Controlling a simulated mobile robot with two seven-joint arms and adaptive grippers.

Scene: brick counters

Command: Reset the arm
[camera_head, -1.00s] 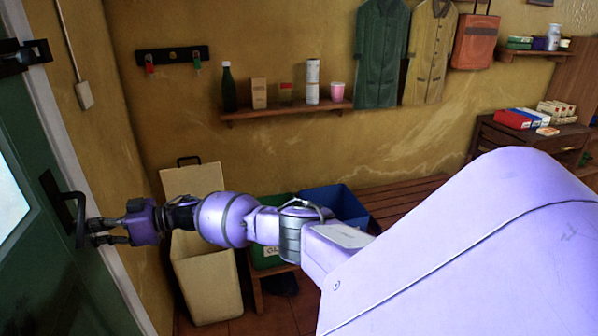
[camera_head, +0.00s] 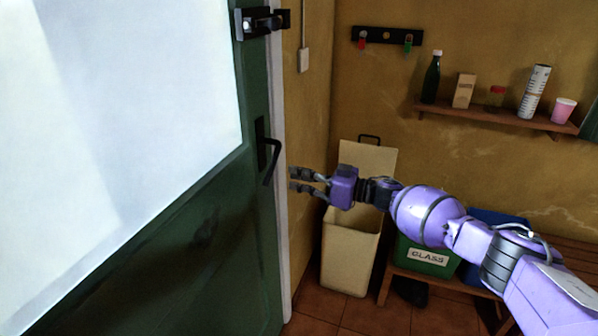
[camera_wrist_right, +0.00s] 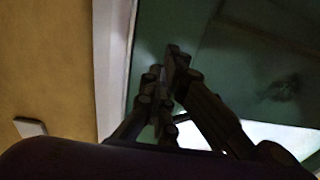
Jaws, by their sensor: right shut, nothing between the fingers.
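My right arm (camera_head: 430,215), purple with dark joints, comes in from the lower right in the head view. Its gripper (camera_head: 294,180) points left toward the green door and sits just right of the black door handle (camera_head: 268,153), with a small gap in the picture. The fingers are shut and empty. In the right wrist view the dark fingers (camera_wrist_right: 172,62) come together in front of the green door (camera_wrist_right: 255,60). The handle does not show clearly there. My left gripper is not in view.
A black latch (camera_head: 262,22) is high on the door's edge. A cream bin (camera_head: 350,255) with its lid up stands behind my gripper. A green box marked GLASS (camera_head: 425,262) is beside it on a low bench.

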